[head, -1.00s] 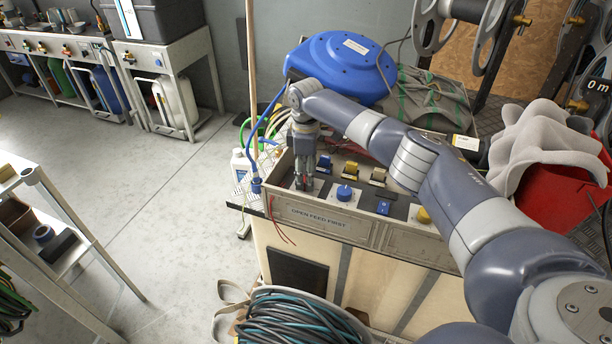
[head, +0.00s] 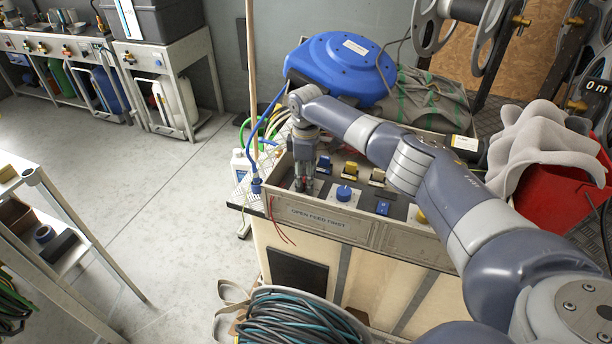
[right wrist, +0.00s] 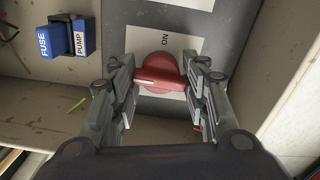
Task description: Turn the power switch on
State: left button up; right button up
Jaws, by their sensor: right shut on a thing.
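The power switch is a red rotary knob (right wrist: 158,72) with a pale pointer line, on a white plate in the right wrist view. The word ON is printed above the knob in that view. The pointer line lies roughly crosswise, to the left, not toward ON. My right gripper (right wrist: 160,85) has one finger on each side of the knob and is shut on it. My left gripper is not in view.
A blue FUSE/PUMP switch (right wrist: 67,38) sits left of the knob in the wrist view. A blue round knob (head: 344,193) and other switches share the panel. A raised panel rim surrounds them. A blue hose reel (head: 340,68) stands behind.

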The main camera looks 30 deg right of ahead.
jog(key=m+p, duration=0.3)
jog(key=shift+r+p, duration=0.25)
jog(key=shift+p, duration=0.05)
jog(key=m+p, duration=0.2)
jog(key=m, duration=0.1)
jog(key=m+p, duration=0.1)
jog(key=m, duration=0.1)
jog(key=shift+f+m, duration=0.1)
jog(key=shift+m, duration=0.3)
jog(key=m+p, duration=0.2)
jog(key=m, duration=0.2)
jog(key=shift+m, duration=0.3)
jog(key=shift+w+m+p, duration=0.1)
jog(key=shift+m+p, duration=0.4)
jog(key=shift+m, duration=1.5)
jog(key=o, duration=0.8)
jog(key=shift+o, duration=0.3)
jog(key=shift+f, duration=0.1)
